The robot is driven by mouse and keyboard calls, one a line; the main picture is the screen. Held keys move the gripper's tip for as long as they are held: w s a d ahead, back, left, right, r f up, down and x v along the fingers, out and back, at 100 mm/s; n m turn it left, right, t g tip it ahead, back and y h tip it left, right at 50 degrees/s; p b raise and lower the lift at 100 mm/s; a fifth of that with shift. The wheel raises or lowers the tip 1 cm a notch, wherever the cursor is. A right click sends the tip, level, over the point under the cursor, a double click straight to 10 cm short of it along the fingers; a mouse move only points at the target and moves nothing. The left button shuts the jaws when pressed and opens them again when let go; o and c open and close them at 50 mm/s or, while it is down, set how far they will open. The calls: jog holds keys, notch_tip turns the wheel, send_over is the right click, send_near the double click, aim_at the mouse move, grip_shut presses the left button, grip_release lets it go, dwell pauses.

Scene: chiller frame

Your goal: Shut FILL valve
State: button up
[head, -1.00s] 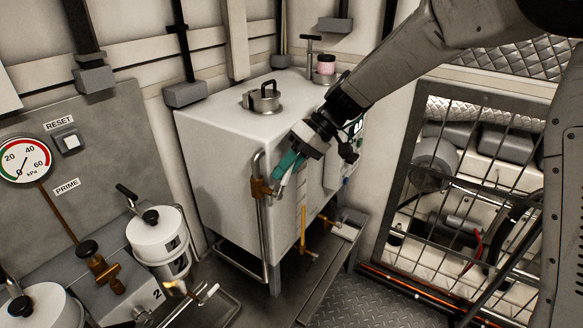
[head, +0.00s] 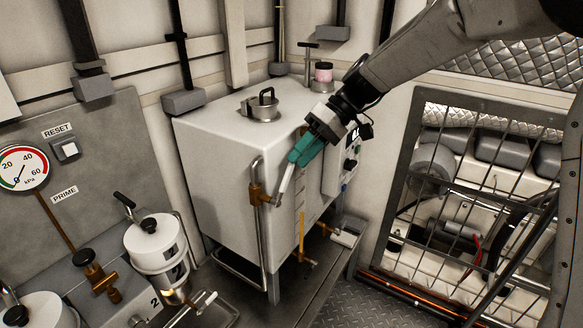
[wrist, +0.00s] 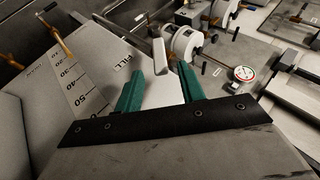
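The FILL valve is a brass body (head: 258,194) on the steel pipe at the front corner of the white tank. Its pale lever (head: 286,180) slants up and to the right from the body. My gripper (head: 299,158) has teal fingers and is near the upper end of the lever. In the wrist view, my gripper (wrist: 160,70) is open. The lever (wrist: 160,54) shows in line with the gap, its end near the fingertips; I cannot tell whether they touch. The FILL label (wrist: 122,62) is beside the left finger.
The white tank (head: 225,160) has a lid with a handle on top. A scale (wrist: 75,80) runs down its face. White canisters (head: 155,242) and a gauge panel (head: 90,150) stand at left. A barred frame (head: 400,190) is at right.

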jog(key=shift+w+d+r, duration=0.2)
jog(key=shift+d+r, duration=0.25)
jog(key=shift+r, duration=0.05)
jog(key=shift+c, duration=0.3)
